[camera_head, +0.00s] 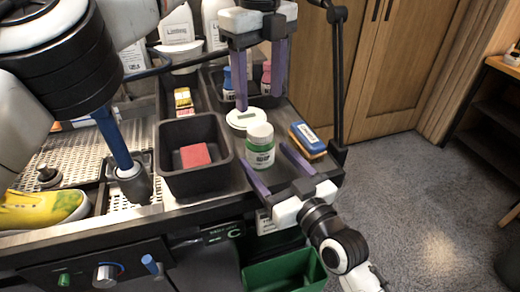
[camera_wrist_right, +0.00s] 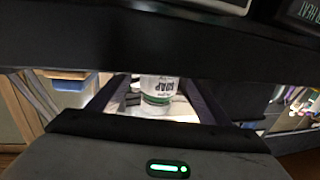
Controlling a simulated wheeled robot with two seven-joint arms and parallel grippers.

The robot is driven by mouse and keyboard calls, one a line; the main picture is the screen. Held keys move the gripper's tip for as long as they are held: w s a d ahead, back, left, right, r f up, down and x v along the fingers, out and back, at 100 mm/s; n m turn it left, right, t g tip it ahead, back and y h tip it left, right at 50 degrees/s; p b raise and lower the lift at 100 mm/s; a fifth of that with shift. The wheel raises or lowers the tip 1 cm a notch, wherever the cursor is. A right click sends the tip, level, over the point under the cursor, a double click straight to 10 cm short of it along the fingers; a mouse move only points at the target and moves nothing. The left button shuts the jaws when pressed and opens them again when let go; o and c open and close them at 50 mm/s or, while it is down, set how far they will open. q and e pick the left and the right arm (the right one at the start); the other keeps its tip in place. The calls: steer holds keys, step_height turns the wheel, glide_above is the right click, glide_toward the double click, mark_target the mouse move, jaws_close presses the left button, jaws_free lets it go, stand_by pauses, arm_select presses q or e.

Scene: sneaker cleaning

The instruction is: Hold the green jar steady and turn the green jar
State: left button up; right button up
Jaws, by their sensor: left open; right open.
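The green jar (camera_head: 260,150) stands upright on the cart top, with a white lid and a green and white label. It also shows in the right wrist view (camera_wrist_right: 158,88), between the fingers and reading "SOAP" upside down. My right gripper (camera_head: 262,154) is open, coming from the front, with a finger on either side of the jar's near part. I cannot tell whether either finger touches it. My left gripper (camera_head: 260,102) is open and empty, pointing down above and behind the jar.
A black bin with a red sponge (camera_head: 195,155) stands left of the jar. A blue-topped brush (camera_head: 307,139) lies at the right. A white round lid-like disc (camera_head: 246,118) is behind the jar. A yellow sneaker (camera_head: 42,210) is at far left. A green bin (camera_head: 285,272) is below.

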mark_target(267, 158)
steer(key=shift+x, duration=2.05)
steer(key=shift+c, duration=0.5)
